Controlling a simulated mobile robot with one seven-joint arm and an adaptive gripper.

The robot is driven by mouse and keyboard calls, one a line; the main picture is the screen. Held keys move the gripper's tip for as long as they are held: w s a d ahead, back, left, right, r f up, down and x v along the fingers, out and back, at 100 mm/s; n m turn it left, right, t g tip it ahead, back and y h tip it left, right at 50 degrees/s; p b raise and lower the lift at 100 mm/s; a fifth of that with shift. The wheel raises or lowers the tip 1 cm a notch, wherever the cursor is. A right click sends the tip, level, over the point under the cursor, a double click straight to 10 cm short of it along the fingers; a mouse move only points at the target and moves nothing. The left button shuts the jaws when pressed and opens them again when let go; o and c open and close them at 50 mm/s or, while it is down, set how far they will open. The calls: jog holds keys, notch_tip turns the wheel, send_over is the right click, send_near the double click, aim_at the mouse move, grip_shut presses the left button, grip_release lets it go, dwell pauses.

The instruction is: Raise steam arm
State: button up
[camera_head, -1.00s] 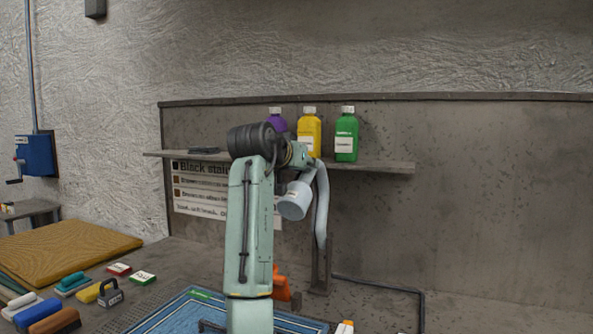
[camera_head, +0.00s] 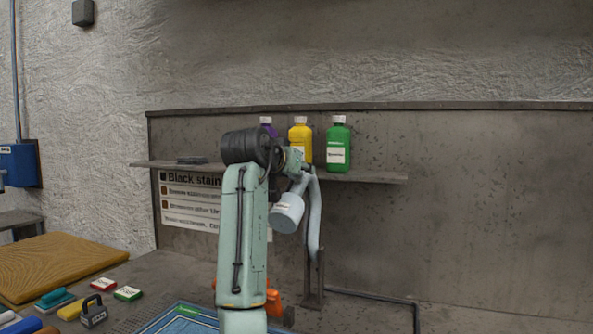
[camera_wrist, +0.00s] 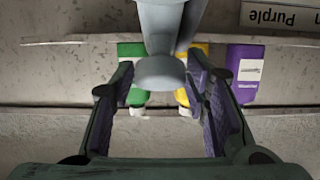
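The pale grey-blue steam arm (camera_head: 315,225) rises from a dark bracket on the bench and curves towards my wrist. A pale labelled cylinder (camera_head: 287,212) hangs beside it; I cannot tell how the two join. My green arm stands in front, and my gripper is mostly hidden in the head view. In the wrist view, which is upside down, my gripper (camera_wrist: 162,112) is open. Its fingers stand on both sides of the rounded end of the steam arm (camera_wrist: 160,70). A gap shows on the left; I cannot tell whether the right finger touches.
Purple (camera_head: 266,125), yellow (camera_head: 301,140) and green (camera_head: 338,147) bottles stand on the wall shelf (camera_head: 385,177) close behind. Brushes and small labelled blocks (camera_head: 127,293) lie at left beside a folded brown mat (camera_head: 55,262). The right side is open.

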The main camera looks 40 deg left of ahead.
jog(key=shift+o, duration=0.6)
jog(key=shift+f, duration=0.1)
jog(key=shift+s, duration=0.1)
jog(key=v, duration=1.1)
jog(key=shift+s, duration=0.4)
jog(key=shift+d, duration=0.1)
